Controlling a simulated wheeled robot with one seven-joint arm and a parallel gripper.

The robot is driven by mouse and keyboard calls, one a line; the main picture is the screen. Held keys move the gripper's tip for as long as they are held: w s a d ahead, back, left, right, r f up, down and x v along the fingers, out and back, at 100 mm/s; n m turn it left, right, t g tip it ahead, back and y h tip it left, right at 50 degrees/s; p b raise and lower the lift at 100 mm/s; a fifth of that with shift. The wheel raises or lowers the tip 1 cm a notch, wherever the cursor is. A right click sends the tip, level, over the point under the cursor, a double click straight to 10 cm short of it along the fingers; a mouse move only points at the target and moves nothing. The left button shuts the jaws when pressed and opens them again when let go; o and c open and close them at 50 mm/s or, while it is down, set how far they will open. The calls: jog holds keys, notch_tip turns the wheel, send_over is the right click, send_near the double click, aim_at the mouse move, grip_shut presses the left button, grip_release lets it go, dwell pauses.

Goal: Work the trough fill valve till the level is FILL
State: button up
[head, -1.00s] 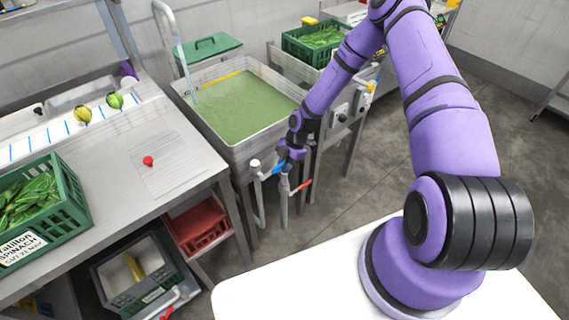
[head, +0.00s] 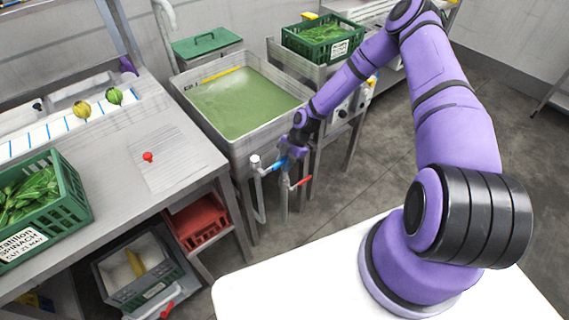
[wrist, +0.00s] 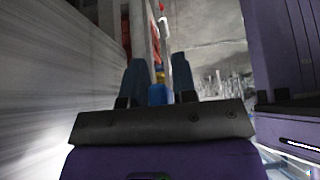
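The trough (head: 172,84) is a pale basin holding murky green water (head: 240,103). A yellow strip (head: 222,76) lies along its far inner wall; no level wording can be read. Below its near right corner are two upright pipes, one with a blue lever (head: 279,165), the other with a red lever (head: 301,182). My gripper (head: 288,158) is at the blue lever. In the wrist view, the fingers (wrist: 159,82) stand on both sides of the blue lever (wrist: 158,95), which fills the gap between them. The lever's far part is hidden.
A red crate (head: 197,228) and a grey crate (head: 150,298) are below. Another crate of greens (head: 345,52) stands behind the trough. Floor at right is clear.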

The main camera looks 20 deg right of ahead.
jog(key=shift+o, duration=0.9)
jog(key=v, duration=1)
jog(key=shift+d+r, duration=0.2)
jog(key=shift+r, duration=0.15)
